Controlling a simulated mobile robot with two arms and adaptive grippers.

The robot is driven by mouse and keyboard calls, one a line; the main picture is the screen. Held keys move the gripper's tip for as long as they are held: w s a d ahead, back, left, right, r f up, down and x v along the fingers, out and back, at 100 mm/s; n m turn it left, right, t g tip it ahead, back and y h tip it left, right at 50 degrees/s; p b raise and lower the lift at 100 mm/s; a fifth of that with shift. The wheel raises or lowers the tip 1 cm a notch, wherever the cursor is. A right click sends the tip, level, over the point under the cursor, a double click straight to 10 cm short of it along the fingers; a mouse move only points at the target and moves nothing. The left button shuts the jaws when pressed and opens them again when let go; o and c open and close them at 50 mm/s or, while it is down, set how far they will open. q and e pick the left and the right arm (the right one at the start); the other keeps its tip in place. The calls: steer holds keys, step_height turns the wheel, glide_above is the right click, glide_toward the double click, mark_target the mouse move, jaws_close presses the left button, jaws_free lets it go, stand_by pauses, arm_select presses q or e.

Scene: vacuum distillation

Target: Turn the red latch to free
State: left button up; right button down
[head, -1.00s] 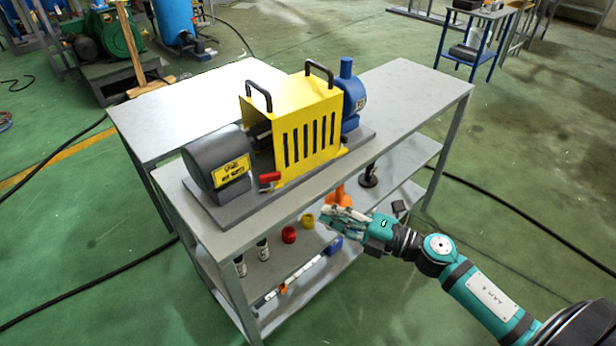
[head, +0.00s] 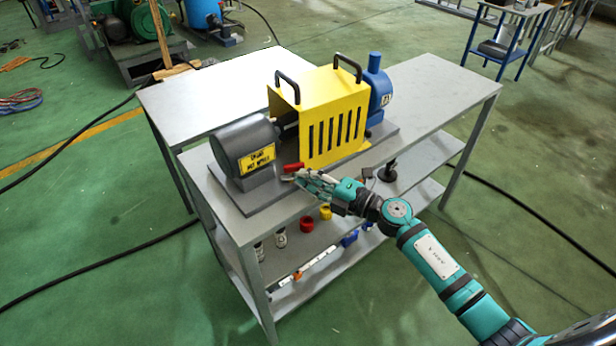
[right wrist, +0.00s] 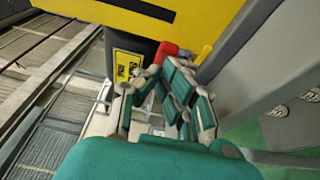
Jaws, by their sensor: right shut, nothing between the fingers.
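The red latch (head: 292,167) sits at the lower front corner of the yellow guard (head: 335,115), beside the grey motor (head: 240,147). My right gripper (head: 301,178) is shut and empty, with its fingertips close by the latch at its lower right. In the right wrist view the red latch (right wrist: 165,52) shows just beyond the fingers (right wrist: 168,75), below the yellow guard (right wrist: 200,20). The fingers hide part of it, and I cannot tell whether they touch it. My left gripper is not in view.
The machine stands on a grey base plate (head: 262,205) on a grey table (head: 440,85). A blue pump (head: 377,92) is at the guard's far end. A lower shelf holds a red cup (head: 306,224), a yellow cup (head: 325,212) and small bottles. A black cable lies on the floor.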

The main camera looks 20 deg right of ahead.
steer(key=n+g+y+b, duration=0.1)
steer(key=w+g+b, duration=0.1)
steer(key=b, duration=0.1)
steer(key=d+n+y+b, duration=0.1)
steer(key=shift+w+f+n+g+y+b, duration=0.25)
steer(key=shift+n+g+y+b, duration=0.05)
steer(key=shift+g, duration=0.1)
steer(key=shift+w+d+r, duration=0.1)
steer(key=shift+d+r, duration=0.15)
steer(key=shift+r, duration=0.05)
steer(key=shift+w+d+r, duration=0.1)
steer(key=shift+w, duration=0.05)
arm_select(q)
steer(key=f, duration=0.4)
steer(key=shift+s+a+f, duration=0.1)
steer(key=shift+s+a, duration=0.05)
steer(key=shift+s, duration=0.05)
